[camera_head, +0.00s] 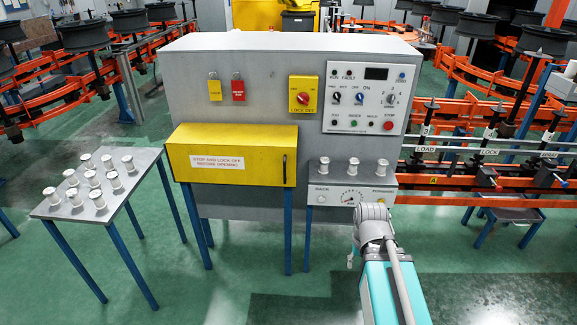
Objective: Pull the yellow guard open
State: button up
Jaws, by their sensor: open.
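The yellow guard (235,183) is a box-like cover on the front left of the grey cabinet, and it is closed. It carries a white label reading "STOP AND LOCK OFF BEFORE OPENING". A dark vertical handle (284,168) is at the right end of its front face. My teal and grey arm reaches in from the bottom right, its grey joint in front of the small shelf right of the guard. I cannot make out my gripper's fingers. No part of my arm touches the guard.
The grey cabinet (250,60) bears yellow and red padlocks, a red-on-yellow lockout switch (303,95) and a control panel (365,97). The shelf (325,190) holds several white spools. A blue-legged table (45,210) with more spools stands left. Orange racks flank both sides; green floor lies clear in front.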

aim_at(249, 154)
jog(key=i, duration=0.9)
jog(key=u, duration=0.05)
